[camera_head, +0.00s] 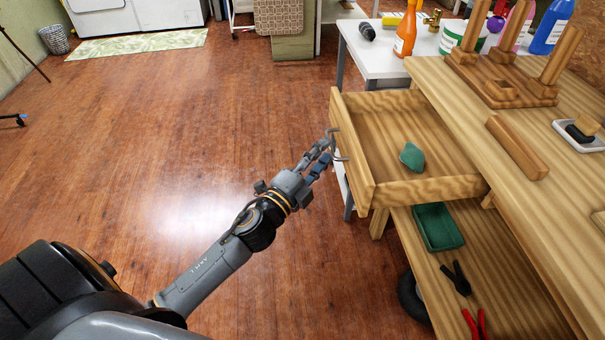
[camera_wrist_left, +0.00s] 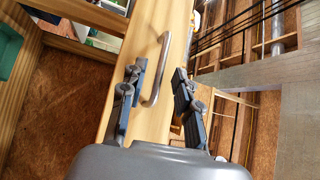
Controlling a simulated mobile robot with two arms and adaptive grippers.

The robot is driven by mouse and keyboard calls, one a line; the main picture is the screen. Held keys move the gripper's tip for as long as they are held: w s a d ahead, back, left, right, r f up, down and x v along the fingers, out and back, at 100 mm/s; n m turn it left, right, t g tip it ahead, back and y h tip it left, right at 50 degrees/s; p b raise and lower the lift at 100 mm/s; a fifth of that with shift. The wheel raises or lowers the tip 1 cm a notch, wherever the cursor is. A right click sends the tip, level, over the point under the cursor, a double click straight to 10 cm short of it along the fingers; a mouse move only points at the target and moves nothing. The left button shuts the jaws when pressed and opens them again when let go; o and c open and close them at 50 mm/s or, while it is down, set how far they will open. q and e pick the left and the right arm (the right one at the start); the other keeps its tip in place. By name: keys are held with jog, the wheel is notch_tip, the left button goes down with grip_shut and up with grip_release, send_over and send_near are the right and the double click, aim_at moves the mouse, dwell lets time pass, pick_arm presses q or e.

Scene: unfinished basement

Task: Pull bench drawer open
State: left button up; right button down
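The wooden bench drawer (camera_head: 424,188) is pulled out from the bench (camera_head: 440,82) in the head view, with a green object (camera_head: 412,156) lying inside. Its front also shows in the wrist view (camera_wrist_left: 117,112), with a curved metal handle (camera_wrist_left: 157,68) on it. My left gripper (camera_head: 324,150) is at the drawer's front, by the handle. In the wrist view its two dark fingers (camera_wrist_left: 158,98) stand apart, with the handle between them in the picture; I see no clear contact. My right gripper is not in view.
A lower shelf (camera_head: 500,262) holds a green tray (camera_head: 438,228) and tools. A white table (camera_head: 372,52) with bottles stands behind the drawer. Wooden blocks stand on the bench top. The wooden floor (camera_head: 150,130) to the left is clear.

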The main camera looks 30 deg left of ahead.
pick_arm(q)
jog(key=s+a+f, duration=0.1)
jog(key=s, duration=0.8)
jog(key=shift+s+a, duration=0.2)
jog(key=shift+s, duration=0.2)
jog(key=shift+f, duration=0.1)
